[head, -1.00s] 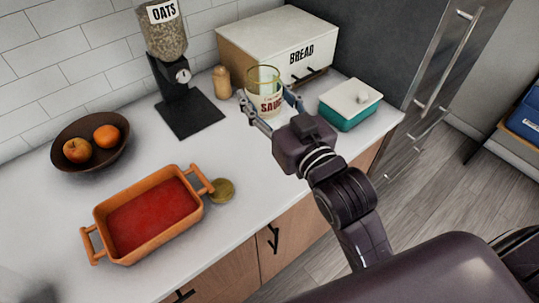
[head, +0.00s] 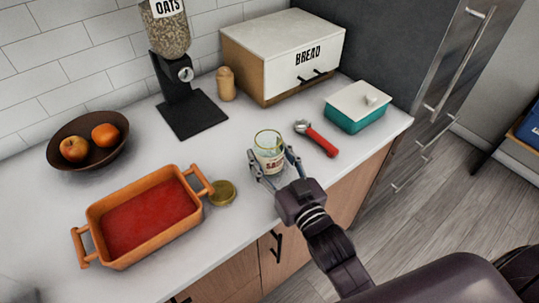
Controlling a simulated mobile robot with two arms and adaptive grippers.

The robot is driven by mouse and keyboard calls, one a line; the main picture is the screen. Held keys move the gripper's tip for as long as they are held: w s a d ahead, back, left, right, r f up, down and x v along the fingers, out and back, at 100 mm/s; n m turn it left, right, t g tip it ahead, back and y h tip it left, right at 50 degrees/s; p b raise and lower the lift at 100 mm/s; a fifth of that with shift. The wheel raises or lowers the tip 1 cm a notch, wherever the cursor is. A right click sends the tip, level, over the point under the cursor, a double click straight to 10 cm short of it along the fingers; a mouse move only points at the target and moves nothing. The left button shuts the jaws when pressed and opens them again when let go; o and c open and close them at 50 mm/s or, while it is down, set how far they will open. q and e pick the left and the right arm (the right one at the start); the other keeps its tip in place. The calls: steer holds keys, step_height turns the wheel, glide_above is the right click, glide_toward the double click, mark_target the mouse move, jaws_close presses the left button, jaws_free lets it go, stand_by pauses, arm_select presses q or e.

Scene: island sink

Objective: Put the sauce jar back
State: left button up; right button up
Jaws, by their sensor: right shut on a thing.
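The sauce jar (head: 269,143) is clear glass with a pale label and an open top that shows no lid. It is upright between the fingers of my right gripper (head: 275,166), which is shut on it near the counter's front edge. The fingers hide its lower sides, and I cannot tell if its base touches the counter. A gold round lid (head: 222,193) lies on the counter to the left of the jar. My left gripper is not in view.
An orange baking dish (head: 192,179) with red sauce stands left of the lid. A red-handled can opener (head: 318,140) lies right of the jar. Behind are the bread box (head: 284,44), teal butter dish (head: 356,113), oats dispenser (head: 178,85), wooden shaker (head: 226,84) and fruit bowl (head: 84,159).

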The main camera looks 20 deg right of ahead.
steer(key=shift+f, duration=0.15)
steer(key=shift+f, duration=0.15)
steer(key=o, duration=1.5)
steer(key=s, duration=0.3)
steer(key=s+d+b, duration=0.1)
steer(key=s, duration=0.3)
steer(key=s+b, duration=0.1)
steer(key=s, duration=0.2)
steer(key=shift+s+d, duration=0.15)
steer(key=shift+d, duration=0.1)
steer(key=shift+s+d+r, duration=0.1)
steer(key=shift+s+r, duration=0.1)
steer(key=shift+s, duration=0.55)
